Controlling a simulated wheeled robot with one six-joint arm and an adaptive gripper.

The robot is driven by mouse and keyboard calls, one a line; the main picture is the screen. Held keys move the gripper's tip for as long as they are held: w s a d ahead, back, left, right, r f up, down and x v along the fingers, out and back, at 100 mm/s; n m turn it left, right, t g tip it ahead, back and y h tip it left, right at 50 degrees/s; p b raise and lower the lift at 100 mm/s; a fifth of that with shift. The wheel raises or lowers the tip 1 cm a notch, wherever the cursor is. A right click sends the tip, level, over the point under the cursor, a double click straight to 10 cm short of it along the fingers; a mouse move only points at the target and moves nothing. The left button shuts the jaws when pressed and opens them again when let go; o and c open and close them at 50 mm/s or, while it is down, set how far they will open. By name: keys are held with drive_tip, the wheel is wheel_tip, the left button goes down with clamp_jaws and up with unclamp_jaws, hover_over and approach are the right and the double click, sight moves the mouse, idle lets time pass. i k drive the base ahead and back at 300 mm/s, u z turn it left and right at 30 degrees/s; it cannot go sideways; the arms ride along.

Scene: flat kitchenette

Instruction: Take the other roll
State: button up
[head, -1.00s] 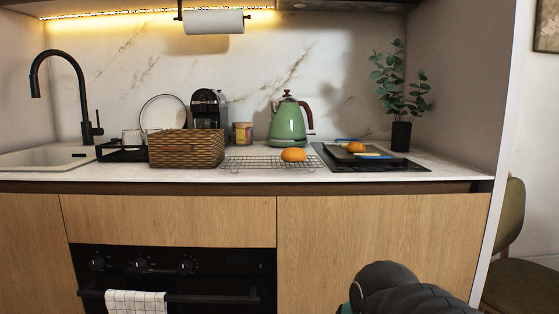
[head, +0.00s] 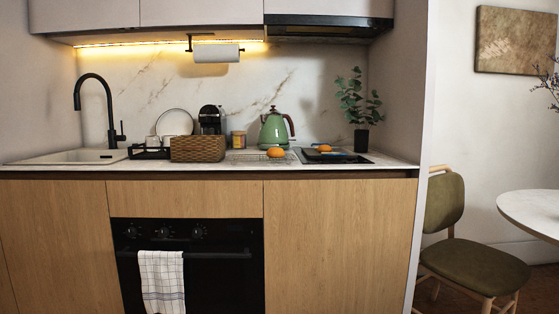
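One orange-brown roll (head: 276,152) sits on a wire cooling rack (head: 245,157) on the counter, in front of the green kettle. Another roll (head: 324,148) lies on a dark tray (head: 318,153) over the black hob, to the right of the rack. Blue edges show beside that roll, too small to make out. A woven basket (head: 198,149) stands left of the rack; its inside is hidden by its front wall. My gripper is not in view now.
A green kettle (head: 274,130), a jar (head: 238,140) and a coffee machine (head: 210,120) stand behind. A potted plant (head: 361,115) is at the counter's right end. A chair (head: 462,245) and a round table (head: 535,210) stand right. A towel (head: 162,280) hangs on the oven.

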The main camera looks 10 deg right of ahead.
sight(274, 153)
drive_tip(key=u, duration=1.1)
drive_tip(key=i, duration=1.85)
drive_tip(key=z, duration=0.8)
